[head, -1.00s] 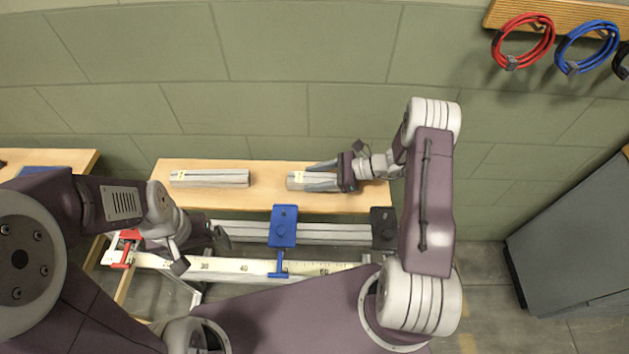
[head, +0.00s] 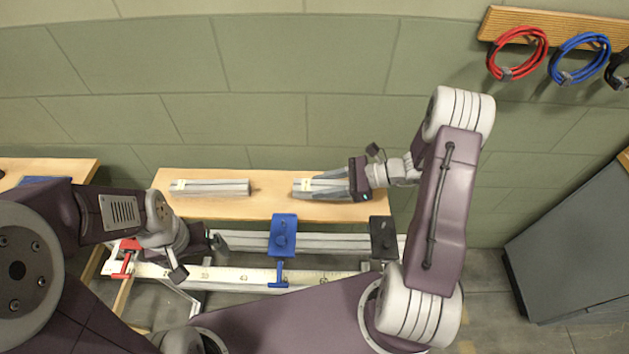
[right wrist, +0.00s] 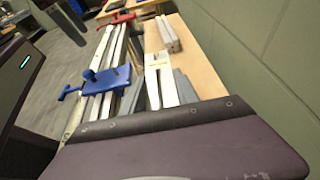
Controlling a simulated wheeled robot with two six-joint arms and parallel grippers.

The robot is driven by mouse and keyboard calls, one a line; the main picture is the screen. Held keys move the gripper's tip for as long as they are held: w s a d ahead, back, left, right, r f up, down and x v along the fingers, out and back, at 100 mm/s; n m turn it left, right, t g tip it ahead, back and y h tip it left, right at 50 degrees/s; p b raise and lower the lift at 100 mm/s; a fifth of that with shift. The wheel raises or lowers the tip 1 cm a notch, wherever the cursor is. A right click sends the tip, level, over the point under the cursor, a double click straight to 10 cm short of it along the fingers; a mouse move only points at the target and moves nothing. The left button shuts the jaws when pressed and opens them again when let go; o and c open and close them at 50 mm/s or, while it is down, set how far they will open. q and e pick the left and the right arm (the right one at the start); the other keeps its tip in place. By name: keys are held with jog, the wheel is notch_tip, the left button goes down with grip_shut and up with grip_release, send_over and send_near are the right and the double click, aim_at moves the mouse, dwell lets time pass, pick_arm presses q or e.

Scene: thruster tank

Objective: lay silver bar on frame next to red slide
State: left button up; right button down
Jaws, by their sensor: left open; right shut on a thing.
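One silver bar (head: 302,186) lies on the wooden shelf, and my right gripper (head: 322,187) is shut on it, one finger along each long side. Its pale-labelled end shows in the right wrist view (right wrist: 157,62). A second silver bar (head: 215,187) lies on the shelf to the left, also in the right wrist view (right wrist: 168,35). The red slide (head: 122,262) is at the left end of the frame (head: 235,274), which has long pale rails. My left gripper (head: 213,242) is open and empty near the red slide; its fingers are partly hidden.
A blue slide (head: 283,237) sits mid-frame, and a dark block (head: 383,240) is at its right. The wooden shelf (head: 270,207) runs behind the frame against the wall. A grey cabinet (head: 570,255) stands right. Red and blue cable coils (head: 518,52) hang above.

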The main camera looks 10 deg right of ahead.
jog(key=s+d+r, duration=0.2)
jog(key=s+r, duration=0.2)
jog(key=s, duration=0.2)
jog(key=shift+s, duration=0.2)
